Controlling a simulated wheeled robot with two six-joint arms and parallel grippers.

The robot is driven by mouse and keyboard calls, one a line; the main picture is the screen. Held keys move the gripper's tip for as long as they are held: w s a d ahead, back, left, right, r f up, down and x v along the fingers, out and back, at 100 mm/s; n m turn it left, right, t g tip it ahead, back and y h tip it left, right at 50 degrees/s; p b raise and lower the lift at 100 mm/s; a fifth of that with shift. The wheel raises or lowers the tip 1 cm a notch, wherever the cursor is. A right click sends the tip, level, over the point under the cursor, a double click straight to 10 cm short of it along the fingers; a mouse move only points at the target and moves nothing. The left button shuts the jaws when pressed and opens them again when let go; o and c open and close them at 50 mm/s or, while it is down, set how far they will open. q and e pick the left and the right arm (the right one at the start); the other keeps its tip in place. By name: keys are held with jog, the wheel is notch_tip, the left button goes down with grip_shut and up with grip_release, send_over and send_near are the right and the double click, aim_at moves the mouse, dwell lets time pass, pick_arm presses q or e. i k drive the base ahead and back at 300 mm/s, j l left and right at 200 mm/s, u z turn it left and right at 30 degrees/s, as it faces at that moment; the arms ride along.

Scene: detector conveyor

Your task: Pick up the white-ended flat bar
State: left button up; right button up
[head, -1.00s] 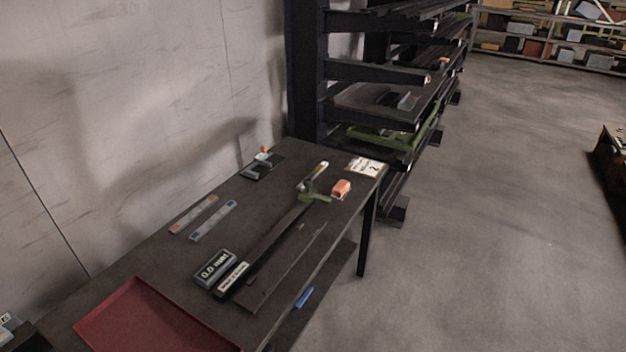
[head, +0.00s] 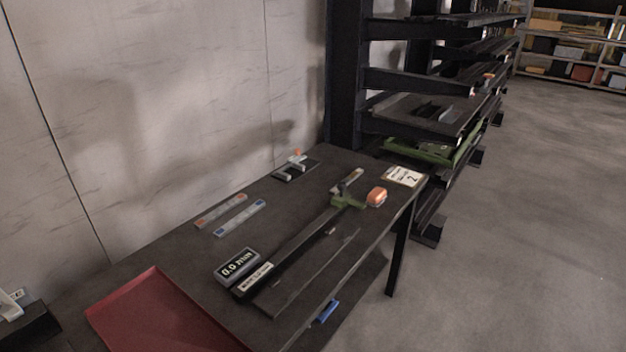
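Two short flat grey bars lie side by side on the dark table (head: 145,235). One bar (head: 220,211) has reddish ends, and the other bar (head: 240,218) has blue ends. I cannot make out a flat bar with clearly white ends. A long dark rail (head: 300,238) runs along the table, with a white label (head: 254,279) at its near end and a green part (head: 346,202) near its far end. Neither of my grippers shows in the head view.
A display box (head: 237,267) stands beside the rail. A red tray (head: 160,315) is at the near left. An orange block (head: 377,196), a card marked 2 (head: 403,176) and a grey clamp-like fixture (head: 292,167) are at the far end. A dark rack (head: 345,90) stands behind; the floor at right is clear.

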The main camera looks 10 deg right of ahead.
aim_at(353, 175)
jog(key=i+l+u, duration=0.15)
jog(key=l, duration=0.15)
jog(key=i+l+u, duration=0.35)
jog(key=l, duration=0.3)
jog(key=l+u, duration=0.15)
jog(key=l, duration=0.2)
jog(key=i+l+u, duration=0.15)
jog(key=l, duration=0.2)
